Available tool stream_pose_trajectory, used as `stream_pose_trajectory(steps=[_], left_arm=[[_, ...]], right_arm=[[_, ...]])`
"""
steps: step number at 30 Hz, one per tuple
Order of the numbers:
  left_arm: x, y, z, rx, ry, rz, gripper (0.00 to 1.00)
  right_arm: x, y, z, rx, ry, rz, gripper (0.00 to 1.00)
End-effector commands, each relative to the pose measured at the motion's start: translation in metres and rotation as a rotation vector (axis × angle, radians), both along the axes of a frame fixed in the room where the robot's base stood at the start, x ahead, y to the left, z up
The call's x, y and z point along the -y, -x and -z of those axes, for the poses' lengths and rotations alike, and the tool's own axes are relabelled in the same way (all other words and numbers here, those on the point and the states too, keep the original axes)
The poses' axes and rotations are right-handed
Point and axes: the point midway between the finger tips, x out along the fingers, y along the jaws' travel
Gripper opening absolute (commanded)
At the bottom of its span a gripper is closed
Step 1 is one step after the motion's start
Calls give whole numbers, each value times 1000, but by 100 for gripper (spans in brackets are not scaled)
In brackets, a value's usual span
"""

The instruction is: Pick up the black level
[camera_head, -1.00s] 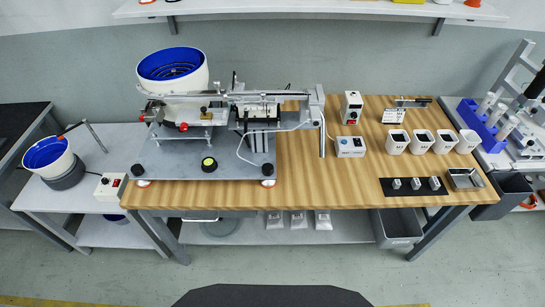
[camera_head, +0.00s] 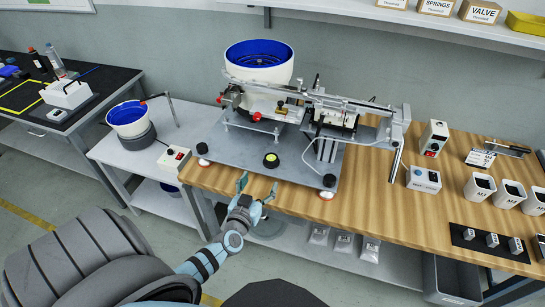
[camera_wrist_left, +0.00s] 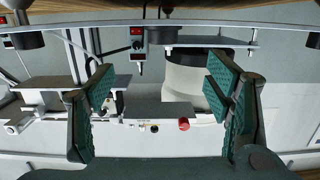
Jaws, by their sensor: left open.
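The black level (camera_head: 271,160) is a small round black disc with a yellow-green centre. It sits on the front part of the machine's grey base plate (camera_head: 243,150) in the head view. In the left wrist view, which is upside down, a dark short cylinder (camera_wrist_left: 168,36) at the plate edge appears to be the level seen side-on. My left gripper (camera_head: 257,187) is open and empty, just in front of the table's front edge, apart from the level. Its two green-padded fingers (camera_wrist_left: 160,84) show spread apart in the left wrist view. My right gripper is out of view.
The screw-feeding machine with a blue-lined bowl (camera_head: 259,62) stands behind the level. Black knobs (camera_head: 329,180) stand on the plate's front corners. A control box (camera_head: 174,158) and a smaller bowl (camera_head: 128,119) are on the left side table.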

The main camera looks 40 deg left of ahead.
Motion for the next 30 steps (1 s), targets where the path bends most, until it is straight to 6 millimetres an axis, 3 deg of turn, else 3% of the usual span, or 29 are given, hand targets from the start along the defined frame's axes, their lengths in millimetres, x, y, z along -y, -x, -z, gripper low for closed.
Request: stream_pose_trajectory(steps=[6, 11, 16, 19, 25, 30], left_arm=[[-18, -52, 14, -2, 1, 1, 72], [-26, -71, 15, -3, 1, 2, 72], [-41, -101, 19, -3, 3, 3, 72], [-45, -111, 20, -6, 2, 3, 72], [-45, -112, 16, -6, 3, 3, 72], [-45, -111, 16, -6, 3, 3, 45]], right_arm=[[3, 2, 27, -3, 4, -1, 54], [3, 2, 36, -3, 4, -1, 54], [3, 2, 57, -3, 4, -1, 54], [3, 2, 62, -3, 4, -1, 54], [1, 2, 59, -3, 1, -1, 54], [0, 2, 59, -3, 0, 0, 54]])
